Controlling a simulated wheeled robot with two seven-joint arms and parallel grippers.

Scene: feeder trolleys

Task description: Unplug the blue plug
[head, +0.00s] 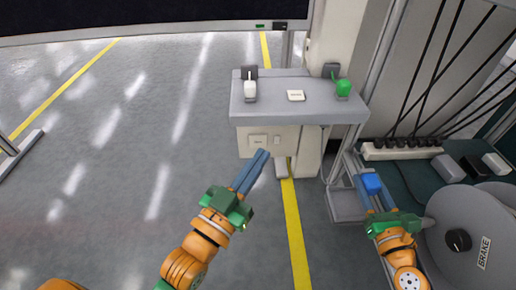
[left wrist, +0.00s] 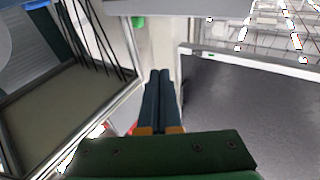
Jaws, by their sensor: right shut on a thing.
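The blue plug (head: 371,183) is a small blue block at the tips of my right gripper (head: 373,190), which is shut on it. The plug and gripper are in front of and below the white socket strip (head: 402,151), and the plug looks apart from it. Whether a cord hangs from the plug I cannot tell. My left gripper (head: 259,164) has its two blue-grey fingers side by side, shut and empty, over the floor before the grey console; the fingers also show in the left wrist view (left wrist: 160,95).
The grey console (head: 300,112) carries a white-knobbed lever (head: 250,88) and a green-knobbed one (head: 343,88). Black cords rise from the strip. A grey reel marked BRAKE (head: 462,265) stands at the right.

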